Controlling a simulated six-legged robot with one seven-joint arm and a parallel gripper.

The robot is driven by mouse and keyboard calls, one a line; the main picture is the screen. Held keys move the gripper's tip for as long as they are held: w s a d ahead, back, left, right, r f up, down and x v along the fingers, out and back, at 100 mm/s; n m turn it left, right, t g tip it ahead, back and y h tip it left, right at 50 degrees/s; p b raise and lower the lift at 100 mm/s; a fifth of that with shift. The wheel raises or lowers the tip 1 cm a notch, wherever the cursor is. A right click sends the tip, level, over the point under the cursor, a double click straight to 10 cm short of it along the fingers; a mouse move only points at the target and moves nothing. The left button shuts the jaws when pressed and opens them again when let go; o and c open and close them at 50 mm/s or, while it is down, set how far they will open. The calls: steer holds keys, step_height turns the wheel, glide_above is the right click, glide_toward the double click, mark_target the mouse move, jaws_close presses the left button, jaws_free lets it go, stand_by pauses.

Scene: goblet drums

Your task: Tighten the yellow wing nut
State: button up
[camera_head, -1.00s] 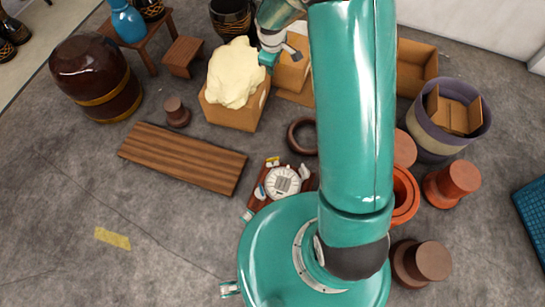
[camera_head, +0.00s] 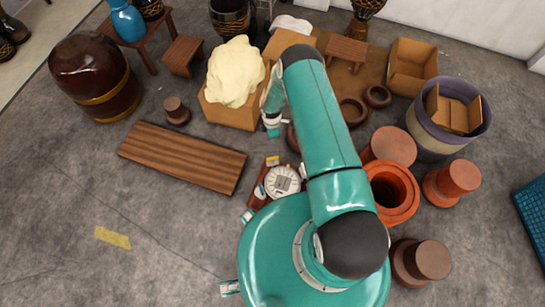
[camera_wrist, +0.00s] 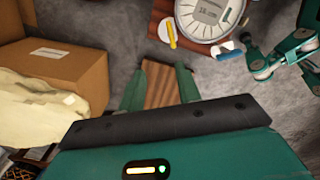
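A small yellow piece that looks like the yellow wing nut (camera_wrist: 171,33) shows at the edge of a white round dial unit (camera_wrist: 207,14) in the wrist view. In the head view the yellow piece (camera_head: 272,161) is at the unit's upper side, and the dial (camera_head: 282,181) lies beside my base. A blue and white piece (camera_wrist: 229,50) is on the unit's other side. My gripper (camera_wrist: 160,80) is open and empty, its two green fingers apart, with a wooden plank showing beyond them. In the head view my gripper (camera_head: 272,130) hangs above the yellow piece, apart from it.
A cardboard box (camera_wrist: 70,70) with a cream lump on it stands close to the gripper's left in the wrist view. The wooden plank (camera_head: 180,157) lies left of the dial unit. Orange pots (camera_head: 392,190) stand right of my arm. Open floor lies at the lower left.

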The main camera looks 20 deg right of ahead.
glide_above(272, 160)
step_height(272, 160, down, 4)
steer(key=f, duration=0.1)
steer(key=shift+n, duration=0.3)
steer(key=f, duration=1.3)
steer(key=shift+w+d, duration=0.2)
steer(key=shift+w, duration=0.15)
steer(key=shift+c, duration=0.4)
jaws_close()
